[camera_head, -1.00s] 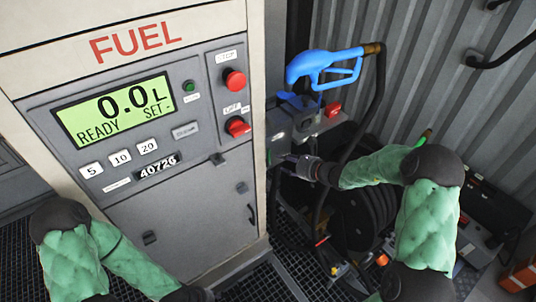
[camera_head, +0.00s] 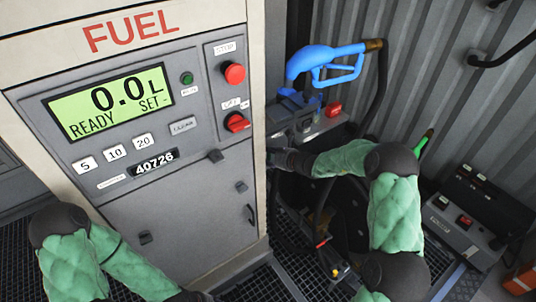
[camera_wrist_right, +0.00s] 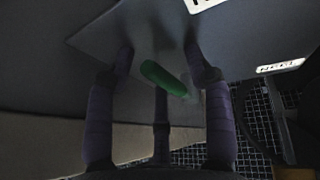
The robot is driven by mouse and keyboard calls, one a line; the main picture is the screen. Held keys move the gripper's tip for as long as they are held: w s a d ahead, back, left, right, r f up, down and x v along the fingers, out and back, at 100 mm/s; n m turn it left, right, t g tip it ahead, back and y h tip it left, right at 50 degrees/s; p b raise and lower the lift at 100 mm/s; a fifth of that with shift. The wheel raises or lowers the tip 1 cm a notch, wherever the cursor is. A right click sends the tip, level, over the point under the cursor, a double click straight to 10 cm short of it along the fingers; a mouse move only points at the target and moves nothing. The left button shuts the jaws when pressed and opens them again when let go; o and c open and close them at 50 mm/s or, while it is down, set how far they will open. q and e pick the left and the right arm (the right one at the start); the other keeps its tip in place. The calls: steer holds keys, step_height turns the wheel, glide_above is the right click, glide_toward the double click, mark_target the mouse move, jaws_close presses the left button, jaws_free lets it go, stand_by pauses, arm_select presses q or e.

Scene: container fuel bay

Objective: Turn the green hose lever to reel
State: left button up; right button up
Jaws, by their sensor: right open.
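The green hose lever (camera_wrist_right: 163,78) shows in the right wrist view as a short green grip lying slantwise against a grey panel. My right gripper (camera_wrist_right: 163,62) is open, with dark fingers on either side of the lever; I cannot tell whether they touch it. In the head view my right gripper (camera_head: 277,155) is beside the fuel cabinet's right edge, below the blue nozzle, and the lever is hidden there. My left arm comes in at the lower left, and its gripper is out of the picture.
The fuel cabinet (camera_head: 190,210) stands left of my right gripper. The blue nozzle (camera_head: 322,62) hangs above it, with a black hose (camera_head: 380,92) beside it. A separate green-tipped handle (camera_head: 424,140) and a grey control box (camera_head: 463,228) are at the right, near the corrugated wall.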

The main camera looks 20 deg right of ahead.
steer(key=shift+c, duration=0.2)
jaws_close()
